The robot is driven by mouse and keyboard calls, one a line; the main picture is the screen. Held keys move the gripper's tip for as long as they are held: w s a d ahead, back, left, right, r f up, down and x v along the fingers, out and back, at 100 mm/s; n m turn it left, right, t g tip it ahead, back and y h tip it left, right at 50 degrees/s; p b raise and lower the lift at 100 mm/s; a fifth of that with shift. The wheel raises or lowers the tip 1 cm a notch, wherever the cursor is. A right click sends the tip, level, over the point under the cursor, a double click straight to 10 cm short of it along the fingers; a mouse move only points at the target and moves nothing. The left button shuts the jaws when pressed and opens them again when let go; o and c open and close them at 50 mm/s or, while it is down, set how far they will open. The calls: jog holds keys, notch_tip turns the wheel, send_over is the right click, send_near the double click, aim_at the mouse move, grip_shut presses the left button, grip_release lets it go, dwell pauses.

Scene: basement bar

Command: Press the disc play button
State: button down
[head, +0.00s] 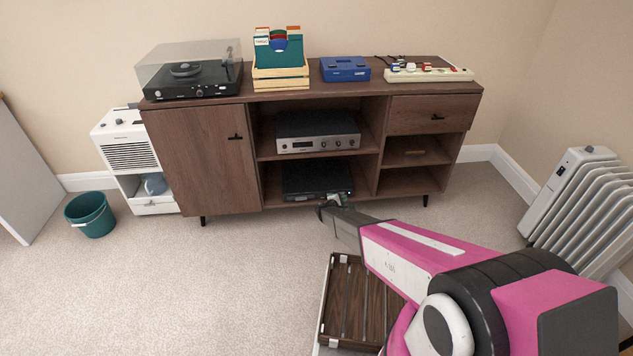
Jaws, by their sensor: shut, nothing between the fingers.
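A black disc player (317,178) sits on the lower middle shelf of the brown cabinet, under a silver amplifier. Its front panel faces me, and its buttons are too small to make out; the play button cannot be told apart. My gripper (326,208) is shut and empty at the lower front of the disc player, near the right half of its front. I cannot tell whether the fingertips touch the panel. The gripper and wrist hide a little of the player's lower edge.
The silver amplifier (318,132) stands on the shelf above. The brown cabinet (200,160) carries a turntable (190,72), a record crate (280,78) and a blue box (345,69). A slatted wooden crate (345,300) lies below my arm.

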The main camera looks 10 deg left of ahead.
jog(key=s, duration=0.2)
jog(key=s+d, duration=0.1)
jog(key=s, duration=0.2)
jog(key=shift+s+d, duration=0.3)
jog(key=shift+s, duration=0.05)
dwell(0.3)
